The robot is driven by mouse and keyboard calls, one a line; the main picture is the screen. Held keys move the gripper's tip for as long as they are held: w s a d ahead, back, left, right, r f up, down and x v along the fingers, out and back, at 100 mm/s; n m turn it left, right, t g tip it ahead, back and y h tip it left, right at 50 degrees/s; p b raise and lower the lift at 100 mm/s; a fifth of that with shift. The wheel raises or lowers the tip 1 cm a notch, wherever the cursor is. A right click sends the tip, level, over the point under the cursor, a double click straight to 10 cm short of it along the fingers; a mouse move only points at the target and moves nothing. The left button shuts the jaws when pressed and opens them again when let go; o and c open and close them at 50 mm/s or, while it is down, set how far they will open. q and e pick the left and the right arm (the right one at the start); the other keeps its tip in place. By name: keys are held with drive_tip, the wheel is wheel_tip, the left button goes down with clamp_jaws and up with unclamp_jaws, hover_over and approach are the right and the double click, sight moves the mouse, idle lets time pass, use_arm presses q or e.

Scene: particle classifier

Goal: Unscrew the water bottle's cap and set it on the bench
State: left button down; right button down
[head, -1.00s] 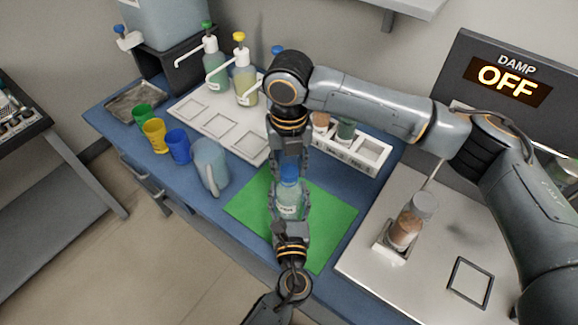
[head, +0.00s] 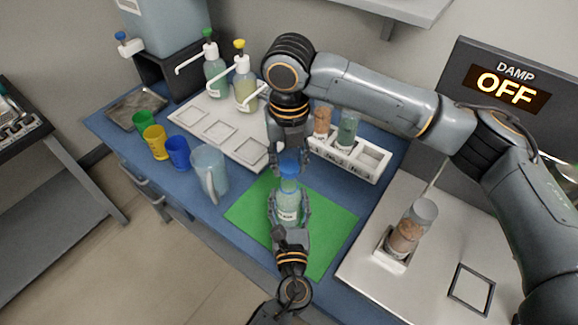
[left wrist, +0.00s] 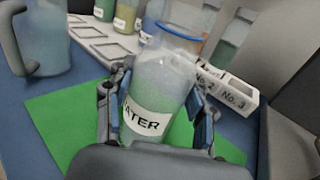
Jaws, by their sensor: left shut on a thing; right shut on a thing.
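The clear water bottle (head: 289,213) with pale blue-green contents and a white label stands over the green mat (head: 336,215). In the left wrist view the label on the bottle (left wrist: 150,118) reads "ATER". My left gripper (head: 289,206) is shut around the bottle's body; its fingers (left wrist: 160,92) flank it in the left wrist view. The blue cap (head: 289,170) is at the bottle's top. My right gripper (head: 289,160) comes down from above and is shut on the cap. I cannot tell whether the cap is still threaded on the neck.
A pitcher (head: 210,170) and blue (head: 177,152), yellow (head: 155,142) and green (head: 144,121) cups stand left. A white tray (head: 238,148) with pump bottles is behind. A vial rack (head: 345,155) stands right of my right gripper. The mat's right part is clear.

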use_arm(q)
drive_tip(key=shift+c, duration=2)
unclamp_jaws()
